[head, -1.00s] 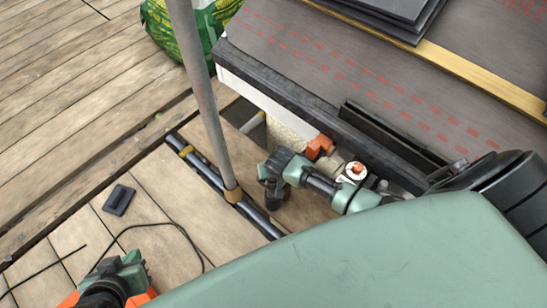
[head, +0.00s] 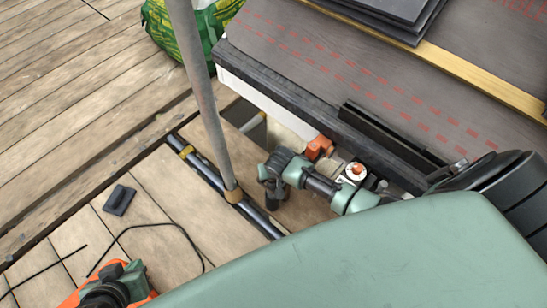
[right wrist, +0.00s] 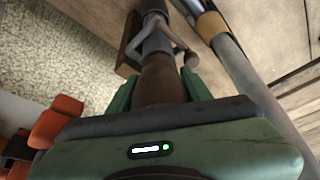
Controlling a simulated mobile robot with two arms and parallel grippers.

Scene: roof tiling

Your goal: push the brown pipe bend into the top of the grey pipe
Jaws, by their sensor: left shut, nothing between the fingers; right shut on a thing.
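In the right wrist view, my right gripper (right wrist: 158,92) is shut on the brown pipe bend (right wrist: 160,78). The bend lies between the green fingers, in line with the grey pipe (right wrist: 157,40). Its far end meets the grey pipe's end or overlaps it; I cannot tell how deep it sits. A bracket is around the grey pipe there. In the head view my right arm reaches down beside the wall, and its fingers and the bend are hidden. My left gripper (head: 125,281) is at the bottom left, shut and empty, away from the pipe.
A scaffold pole (head: 205,110) stands close to my right arm; it also shows in the right wrist view (right wrist: 240,62). The roof edge (head: 290,88) overhangs the wall. A dark block (head: 119,200) and a black cable (head: 170,224) lie on the planks. A green sack (head: 205,35) stands behind.

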